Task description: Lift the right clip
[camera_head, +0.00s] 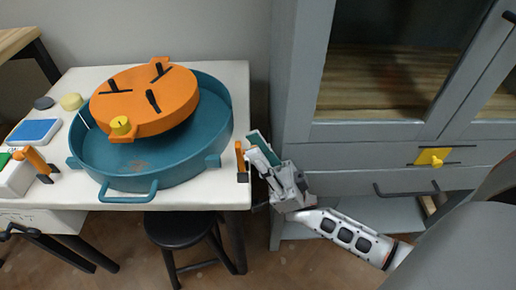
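The right clip (240,158), orange above and black below, stands at the right edge of the white table, right of the teal basin. A similar left clip (35,160) stands at the table's left side. My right gripper (258,150) is just right of the right clip, beyond the table edge, and points up toward it. It looks apart from the clip, though the gap is very small. A teal piece shows at its fingers, and I cannot tell whether they are open or shut.
A grey cabinet (345,182) with a yellow knob plate (434,157) stands at right. A black stool (180,229) is below the table.

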